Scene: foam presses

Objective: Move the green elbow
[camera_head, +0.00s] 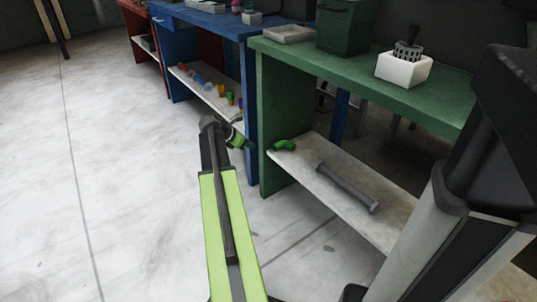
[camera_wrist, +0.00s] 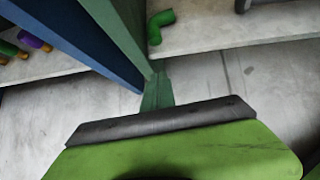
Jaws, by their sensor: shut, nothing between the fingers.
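The green elbow (camera_head: 284,145) is a short bent pipe piece. It lies on the left end of the green bench's pale lower shelf (camera_head: 325,172). In the wrist view the elbow (camera_wrist: 158,25) shows at the top middle, near the shelf's edge. My gripper (camera_head: 249,145) is small in the head view, left of the elbow and apart from it, in front of the gap between the blue and green benches. It is shut and empty. In the wrist view, a lime body with a dark front edge (camera_wrist: 160,120) fills the bottom; the fingertips are not clearly seen.
A grey bar with thick ends (camera_head: 347,187) lies right of the elbow. The green bench's side panel (camera_head: 277,115) stands close to my gripper. The blue bench (camera_head: 215,23) has several coloured pieces on its shelf (camera_head: 207,88). Open floor (camera_head: 120,190) lies left.

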